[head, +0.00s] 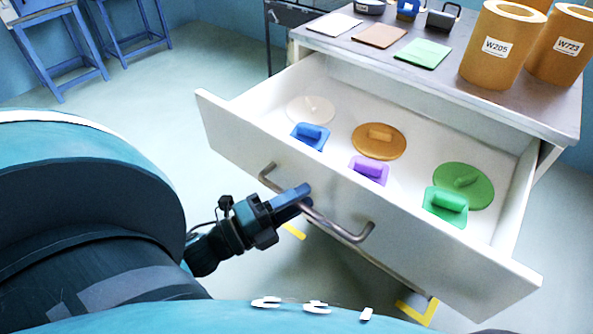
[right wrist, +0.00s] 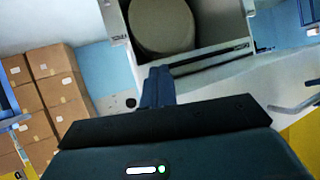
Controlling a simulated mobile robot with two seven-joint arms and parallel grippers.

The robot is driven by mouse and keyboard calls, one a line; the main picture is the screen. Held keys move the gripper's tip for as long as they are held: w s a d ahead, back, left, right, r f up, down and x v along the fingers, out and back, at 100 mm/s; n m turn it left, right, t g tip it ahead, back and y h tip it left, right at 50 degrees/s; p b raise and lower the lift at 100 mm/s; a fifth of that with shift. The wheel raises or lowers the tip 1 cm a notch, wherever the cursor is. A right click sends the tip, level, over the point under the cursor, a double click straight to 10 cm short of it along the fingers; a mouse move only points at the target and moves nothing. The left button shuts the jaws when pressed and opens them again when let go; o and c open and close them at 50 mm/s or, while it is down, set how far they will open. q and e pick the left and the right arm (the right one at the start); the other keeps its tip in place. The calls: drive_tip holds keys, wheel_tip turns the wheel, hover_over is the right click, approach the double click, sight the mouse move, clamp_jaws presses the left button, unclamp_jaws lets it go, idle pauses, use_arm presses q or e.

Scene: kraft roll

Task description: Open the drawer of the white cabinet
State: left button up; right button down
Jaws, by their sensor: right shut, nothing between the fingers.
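The drawer (head: 370,215) of the white cabinet (head: 545,150) is pulled far out in the head view, its inside showing. A bent metal bar handle (head: 345,232) runs along its front panel. My left gripper (head: 298,200) is at the left part of this handle, its blue fingers closed around the bar. The fingers partly hide the bar there. My right gripper (right wrist: 157,88) shows in the right wrist view, its fingers together and empty, away from the handle held by the left one.
In the drawer lie flat discs, among them an orange one (head: 379,141) and a green one (head: 464,186), and small blue, purple and green handled pieces. Cardboard boxes (right wrist: 55,90) are stacked left in the right wrist view.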

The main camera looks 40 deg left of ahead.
idle(0.3)
use_arm(q)
drive_tip(key=b+v, duration=0.1)
drive_tip(key=v, duration=1.2)
drive_tip(key=shift+b, duration=0.35)
